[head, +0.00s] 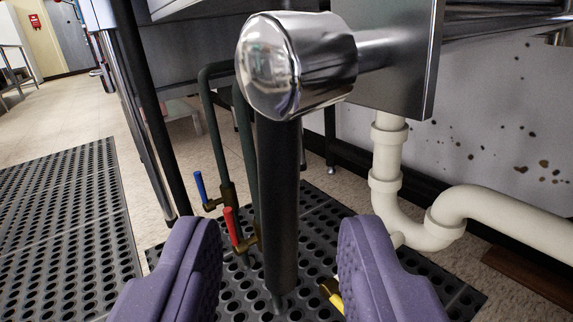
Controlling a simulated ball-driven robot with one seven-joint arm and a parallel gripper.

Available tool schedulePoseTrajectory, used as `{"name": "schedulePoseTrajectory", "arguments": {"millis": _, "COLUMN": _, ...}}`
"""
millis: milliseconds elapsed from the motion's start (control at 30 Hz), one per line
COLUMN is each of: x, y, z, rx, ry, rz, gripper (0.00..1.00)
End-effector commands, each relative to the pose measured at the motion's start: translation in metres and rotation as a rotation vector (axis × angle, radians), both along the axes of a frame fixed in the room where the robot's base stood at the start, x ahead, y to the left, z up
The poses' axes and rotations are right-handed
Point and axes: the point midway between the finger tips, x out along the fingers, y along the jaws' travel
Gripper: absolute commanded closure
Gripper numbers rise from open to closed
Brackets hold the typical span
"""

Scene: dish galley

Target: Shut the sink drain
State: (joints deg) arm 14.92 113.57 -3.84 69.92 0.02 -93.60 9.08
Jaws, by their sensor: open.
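The drain handle has a shiny chrome end (295,65) in the upper middle of the head view. A dark grip (278,200) hangs straight down from it, and a chrome rod (390,52) runs from it to the right, towards the metal sink box (400,75). My gripper (280,240) has purple padded fingers, spread wide apart. The dark grip shows between them in the picture, with a clear gap on each side. Nothing is held. I cannot tell whether the grip is level with the fingertips or farther off. The drain opening itself is hidden.
A cream drain pipe (410,225) curves below the sink box at right. Blue (199,187) and red (232,226) valve levers sit on pipes behind the grip. A yellow object (332,292) shows near the right finger. Perforated dark mats (70,210) cover the floor; open floor lies at far left.

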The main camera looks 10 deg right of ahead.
Motion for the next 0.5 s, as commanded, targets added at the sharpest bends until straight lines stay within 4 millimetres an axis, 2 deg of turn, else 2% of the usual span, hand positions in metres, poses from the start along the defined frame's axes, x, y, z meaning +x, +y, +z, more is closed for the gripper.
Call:
{"name": "schedulePoseTrajectory", "arguments": {"millis": 100, "x": 0.023, "y": -0.005, "z": -0.003, "rx": -0.001, "ry": -0.003, "rz": 0.001, "gripper": 0.59}}
{"name": "schedulePoseTrajectory", "arguments": {"millis": 233, "x": 0.043, "y": -0.010, "z": -0.003, "rx": -0.001, "ry": -0.003, "rz": 0.001, "gripper": 0.59}}
{"name": "schedulePoseTrajectory", "arguments": {"millis": 500, "x": 0.059, "y": -0.014, "z": 0.000, "rx": 0.000, "ry": 0.001, "rz": 0.000, "gripper": 0.59}}
